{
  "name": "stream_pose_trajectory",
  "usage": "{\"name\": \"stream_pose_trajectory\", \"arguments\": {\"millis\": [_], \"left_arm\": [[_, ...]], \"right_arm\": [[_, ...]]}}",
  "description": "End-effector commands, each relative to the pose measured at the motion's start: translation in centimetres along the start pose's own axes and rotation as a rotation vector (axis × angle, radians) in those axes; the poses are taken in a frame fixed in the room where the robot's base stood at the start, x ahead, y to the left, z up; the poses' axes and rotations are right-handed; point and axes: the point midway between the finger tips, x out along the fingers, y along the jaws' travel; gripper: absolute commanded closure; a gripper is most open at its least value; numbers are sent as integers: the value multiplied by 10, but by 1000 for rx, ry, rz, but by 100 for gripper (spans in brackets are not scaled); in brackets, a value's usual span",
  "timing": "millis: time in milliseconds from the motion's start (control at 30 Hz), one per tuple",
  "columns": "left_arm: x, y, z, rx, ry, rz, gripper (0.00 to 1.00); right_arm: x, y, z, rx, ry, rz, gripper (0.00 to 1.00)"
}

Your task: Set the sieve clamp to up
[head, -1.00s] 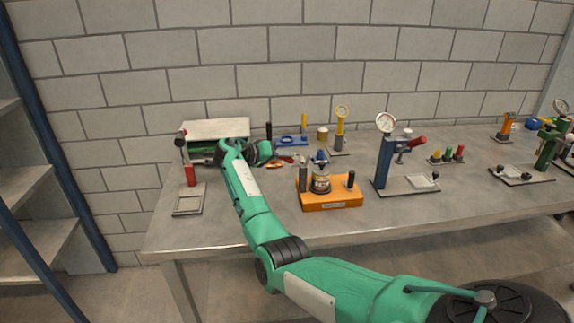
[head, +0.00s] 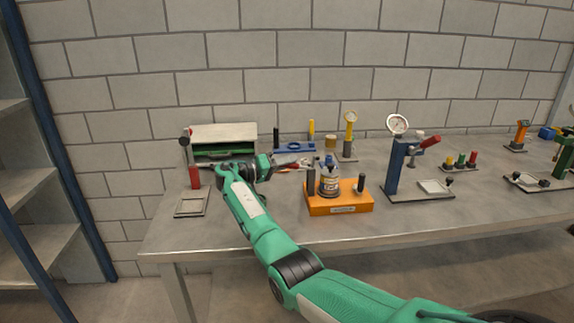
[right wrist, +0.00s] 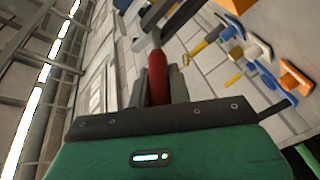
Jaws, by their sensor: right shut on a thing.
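My right gripper (head: 287,164) reaches in low over the bench, pointing right, behind and left of the orange base. In the right wrist view its fingers (right wrist: 158,90) are shut around a red handle (right wrist: 157,68). The handle runs on into a grey metal bar (right wrist: 150,40). In the head view a small red part (head: 306,162) shows at the fingertips. My left gripper is not in view.
A red-handled post (head: 194,177) and a green box (head: 222,134) are to the left. A blue gauge press (head: 394,169) stands right. The bench front is clear.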

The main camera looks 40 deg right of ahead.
Motion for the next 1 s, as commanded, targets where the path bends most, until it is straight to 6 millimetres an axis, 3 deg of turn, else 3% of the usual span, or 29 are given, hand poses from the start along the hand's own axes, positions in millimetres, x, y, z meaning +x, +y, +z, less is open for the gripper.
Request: {"name": "stream_pose_trajectory", "arguments": {"millis": [133,167,267,667,767,1000], "left_arm": [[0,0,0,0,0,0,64],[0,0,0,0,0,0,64],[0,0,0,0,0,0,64],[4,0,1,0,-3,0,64],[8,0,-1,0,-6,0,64],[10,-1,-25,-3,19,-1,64]], "right_arm": [[1,1,-2,0,4,3,100],[1,1,-2,0,4,3,76],[1,1,-1,0,3,2,59],[-8,-1,0,0,2,0,59],[-24,-2,1,1,2,-1,59],[-81,-3,1,0,4,-1,59]]}}
